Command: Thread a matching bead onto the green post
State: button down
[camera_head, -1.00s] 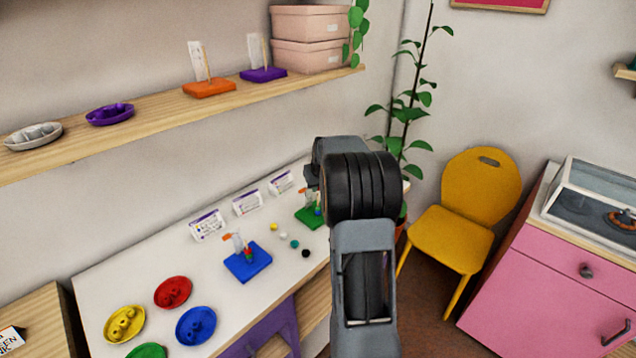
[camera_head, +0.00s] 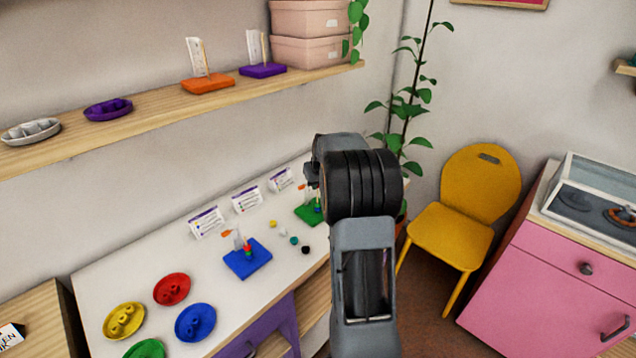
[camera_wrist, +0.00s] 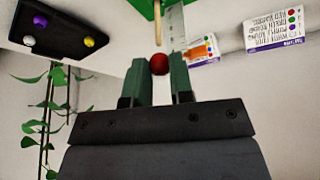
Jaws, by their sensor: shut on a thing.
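My gripper (camera_wrist: 161,72) is shut on a red bead (camera_wrist: 159,64), held between the fingertips in the wrist view. My gripper (camera_head: 312,182) is mostly hidden there, above the board.
A blue board (camera_head: 247,260) with a post and beads stands nearer. White cards (camera_head: 246,199) stand along the back.

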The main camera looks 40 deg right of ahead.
jog(key=shift+f+b, duration=0.9)
jog(key=shift+f, duration=0.15)
dwell(0.8)
jog(key=shift+f+b, duration=0.4)
jog(key=shift+f, duration=0.1)
jog(key=shift+f, duration=0.15)
jog(key=c, duration=0.9)
grip_release()
jog(key=b+v, duration=0.1)
jog(key=v, duration=1.2)
jog(key=shift+r, duration=0.4)
